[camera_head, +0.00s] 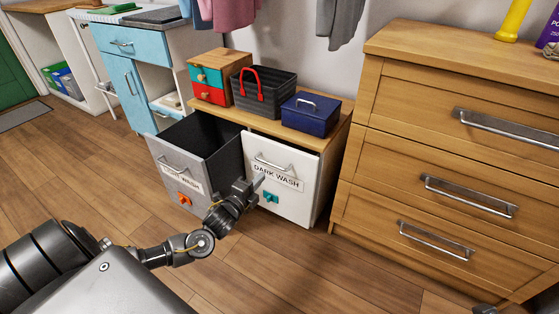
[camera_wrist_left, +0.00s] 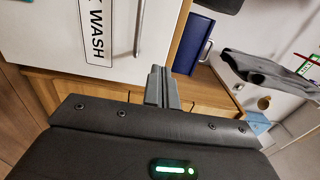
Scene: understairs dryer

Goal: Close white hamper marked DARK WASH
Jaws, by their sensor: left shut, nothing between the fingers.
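The white hamper marked DARK WASH (camera_head: 290,203) is the right one of two in a low wooden unit. Its front stands upright, close to the unit's front; I cannot tell if it is fully flush. It has a metal bar handle (camera_head: 272,164) and a teal tag (camera_head: 270,197). My left gripper (camera_head: 257,184) is shut and empty, in front of this hamper near the label's left end; contact is unclear. In the left wrist view the white front (camera_wrist_left: 60,50) fills the upper left, and the shut fingers (camera_wrist_left: 158,85) point toward the unit. A dark piece at the bottom right may be my right gripper (camera_head: 485,309).
The grey hamper (camera_head: 175,188), label partly covered, stands tilted open at left. A drawer box (camera_head: 212,93), a dark basket (camera_head: 262,100) and a blue box (camera_head: 308,113) sit on top. A wooden dresser (camera_head: 400,150) stands close at right. Floor in front is clear.

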